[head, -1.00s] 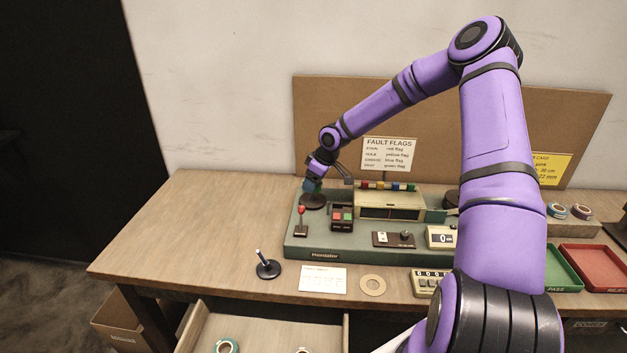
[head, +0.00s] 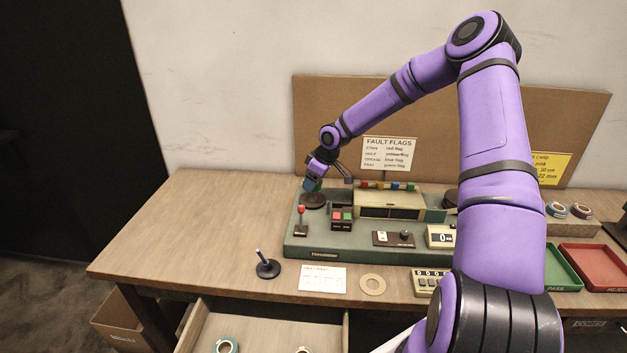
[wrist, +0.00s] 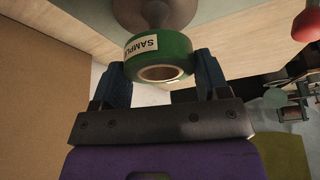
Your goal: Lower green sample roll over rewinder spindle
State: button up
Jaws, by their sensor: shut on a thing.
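The green sample roll (wrist: 158,60) shows in the wrist view, with a white SAMPLE label on its side and an open core facing the camera. My gripper (wrist: 161,68) is shut on it, one blue finger on each side. Beyond the roll is a dark round platter (wrist: 150,14). In the head view my gripper (head: 312,184) is just above the dark round platter (head: 313,201) at the left end of the green rewinder base (head: 340,246). The roll is mostly hidden there. I see no spindle post, and cannot tell whether the roll is around it.
A red-knobbed lever (head: 301,220) and a red-green switch box (head: 341,217) stand close to the platter. The FAULT FLAGS card (head: 388,153) is behind. A black stand with a pale post (head: 267,266) is in front. The table (head: 200,220) is clear on the left.

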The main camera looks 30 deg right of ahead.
jog(key=shift+f, duration=2.2)
dwell(0.4)
jog(key=o, duration=1)
jog(key=shift+r, duration=3.55)
